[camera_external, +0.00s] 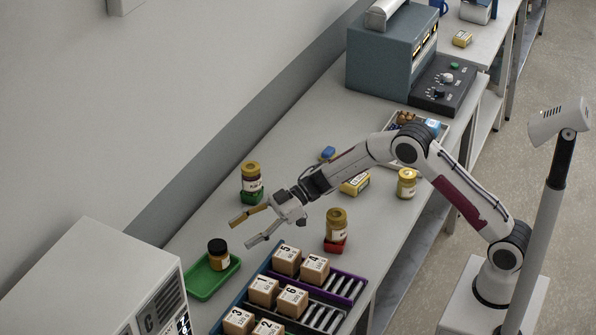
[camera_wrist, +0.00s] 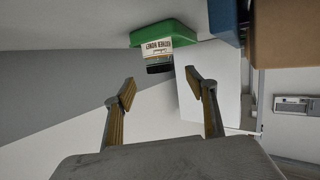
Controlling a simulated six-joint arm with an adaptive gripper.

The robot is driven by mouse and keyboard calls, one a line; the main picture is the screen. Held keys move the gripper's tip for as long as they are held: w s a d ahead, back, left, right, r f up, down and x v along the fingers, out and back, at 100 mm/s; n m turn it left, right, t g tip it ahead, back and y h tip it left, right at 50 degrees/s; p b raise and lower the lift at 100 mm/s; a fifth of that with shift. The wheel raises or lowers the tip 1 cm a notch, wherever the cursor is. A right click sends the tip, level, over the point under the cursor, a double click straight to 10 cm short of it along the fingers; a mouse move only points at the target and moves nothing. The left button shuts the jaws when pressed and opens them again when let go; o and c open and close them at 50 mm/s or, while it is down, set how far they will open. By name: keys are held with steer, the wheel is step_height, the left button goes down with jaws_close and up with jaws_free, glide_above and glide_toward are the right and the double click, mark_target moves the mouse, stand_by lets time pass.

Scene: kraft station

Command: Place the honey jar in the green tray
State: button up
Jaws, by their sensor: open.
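The honey jar (camera_external: 218,256), with a dark lid and a pale label, stands upright in the green tray (camera_external: 201,290) at the left of the bench. In the wrist view the jar (camera_wrist: 157,54) appears upside down with its base on the green tray (camera_wrist: 180,28), and its label reads as heather honey. My gripper (camera_external: 241,233) is open and empty, its fingers pointing toward the jar from above and to the right. In the wrist view the fingertips (camera_wrist: 162,88) are apart with a gap between them and the jar.
Another jar (camera_external: 406,184) stands by the bench edge. Numbered boxes (camera_external: 287,260) fill a rack in front. A white machine (camera_external: 110,285) stands left of the tray.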

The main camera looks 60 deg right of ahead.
steer(key=shift+v, duration=1.25)
steer(key=shift+r, duration=0.1)
steer(key=s+d+r+m+t+h, duration=0.25)
steer(key=d+r+h, duration=0.35)
steer(key=r, duration=0.4)
steer(key=s+d+r+m+t+h, duration=0.2)
steer(key=d+r+m+t+h, duration=0.15)
steer(key=d+r, duration=0.5)
steer(key=s+d+r+m+g+h, duration=0.1)
steer(key=s+d+r+m+h, duration=0.15)
steer(key=s, duration=0.45)
steer(key=s+d+r+m+g+h, duration=0.1)
steer(key=s+d+m+h, duration=0.15)
steer(key=s, duration=0.45)
steer(key=s+a+f+g+y, duration=0.1)
steer(key=s+f+g, duration=0.2)
steer(key=s, duration=1.2)
steer(key=s+a+f+m+g+y, duration=0.1)
steer(key=s+f, duration=0.5)
steer(key=s, duration=0.9)
steer(key=shift+a+f+g, duration=0.25)
steer(key=shift+a+g, duration=0.25)
steer(key=shift+g, duration=0.6)
